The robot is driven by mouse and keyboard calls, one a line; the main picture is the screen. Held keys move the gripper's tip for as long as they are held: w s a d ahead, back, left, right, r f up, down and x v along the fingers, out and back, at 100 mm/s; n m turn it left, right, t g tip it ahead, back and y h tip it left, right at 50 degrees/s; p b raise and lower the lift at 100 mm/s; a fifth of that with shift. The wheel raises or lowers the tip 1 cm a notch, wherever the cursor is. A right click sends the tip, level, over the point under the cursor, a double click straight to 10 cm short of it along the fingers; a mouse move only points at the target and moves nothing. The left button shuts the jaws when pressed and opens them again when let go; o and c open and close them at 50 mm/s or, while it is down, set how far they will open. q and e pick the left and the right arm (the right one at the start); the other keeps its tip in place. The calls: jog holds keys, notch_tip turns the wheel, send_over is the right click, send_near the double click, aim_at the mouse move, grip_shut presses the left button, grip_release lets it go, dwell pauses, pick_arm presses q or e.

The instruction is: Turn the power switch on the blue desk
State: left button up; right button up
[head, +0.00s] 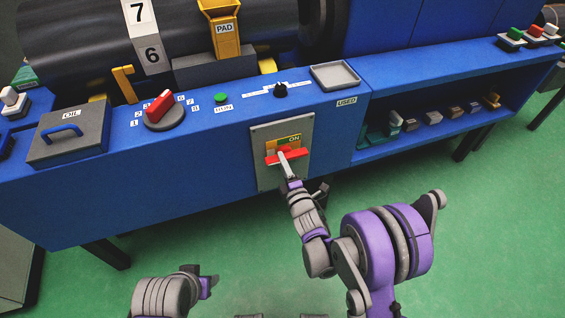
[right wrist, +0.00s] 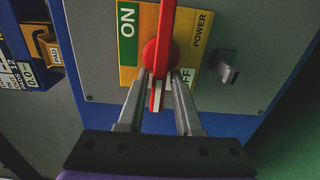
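The power switch is a red lever (head: 299,153) with a round hub on a grey panel (head: 262,134) on the blue desk's front. It lies nearly level across a yellow-and-green plate (right wrist: 127,45). ON shows above the lever in the head view. In the right wrist view the red lever (right wrist: 166,20) passes between the two fingers of my right gripper (right wrist: 158,80). They straddle it near the hub with narrow gaps visible; contact is unclear. The OFF label is partly hidden. My left gripper (head: 212,281) is low at the bottom, away from the desk; its fingers are unclear.
A small metal latch-like piece (right wrist: 228,68) sticks out of the panel beside the plate. The desk top holds a red rotary knob (head: 160,106), a green button (head: 221,97), a black knob (head: 280,90) and a grey tray (head: 335,76). Green floor lies open in front.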

jog(key=shift+o, duration=0.8)
jog(key=v, duration=1)
jog(key=shift+s+d, duration=0.15)
jog(key=shift+s, duration=0.25)
jog(key=shift+r, duration=0.1)
